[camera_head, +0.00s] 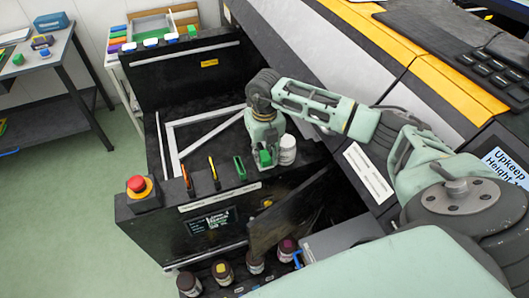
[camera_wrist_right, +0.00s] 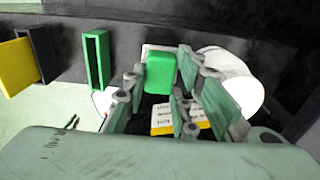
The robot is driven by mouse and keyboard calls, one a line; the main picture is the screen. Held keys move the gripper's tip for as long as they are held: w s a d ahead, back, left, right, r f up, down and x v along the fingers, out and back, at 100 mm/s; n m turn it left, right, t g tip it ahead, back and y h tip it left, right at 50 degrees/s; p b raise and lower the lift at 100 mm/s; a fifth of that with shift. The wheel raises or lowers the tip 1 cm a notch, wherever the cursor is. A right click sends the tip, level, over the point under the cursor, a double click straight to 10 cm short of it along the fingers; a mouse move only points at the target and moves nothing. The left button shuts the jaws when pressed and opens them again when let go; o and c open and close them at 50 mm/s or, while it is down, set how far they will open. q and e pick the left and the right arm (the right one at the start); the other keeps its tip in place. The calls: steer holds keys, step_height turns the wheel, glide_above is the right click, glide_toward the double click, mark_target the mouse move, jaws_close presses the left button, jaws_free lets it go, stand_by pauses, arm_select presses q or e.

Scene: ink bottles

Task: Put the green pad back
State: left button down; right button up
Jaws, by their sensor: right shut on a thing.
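The green pad (camera_head: 265,157) is held at the tip of my right gripper (camera_head: 263,148), above the black machine's front ledge. In the right wrist view the pad (camera_wrist_right: 161,73) sits between the fingers of my right gripper (camera_wrist_right: 163,84), which is shut on it. A green, open-topped holder (camera_head: 240,168) stands just left of the pad, apart from it. It shows in the wrist view as a hollow green frame (camera_wrist_right: 96,60) and looks empty. My left gripper is not in view.
A white jar (camera_head: 287,151) stands close right of the gripper. An orange holder (camera_head: 187,180) and a yellow one (camera_head: 213,172) stand left of the green holder. A red button (camera_head: 137,185) is at the left corner. Several ink bottles (camera_head: 222,272) stand below.

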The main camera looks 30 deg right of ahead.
mark_target(264, 155)
steer(key=o, duration=0.9)
steer(key=shift+f, duration=0.1)
steer(key=shift+c, duration=0.2)
step_height(264, 155, up, 12)
steer(key=b, duration=0.2)
steer(key=shift+r+b, duration=0.2)
steer(key=shift+b, duration=0.2)
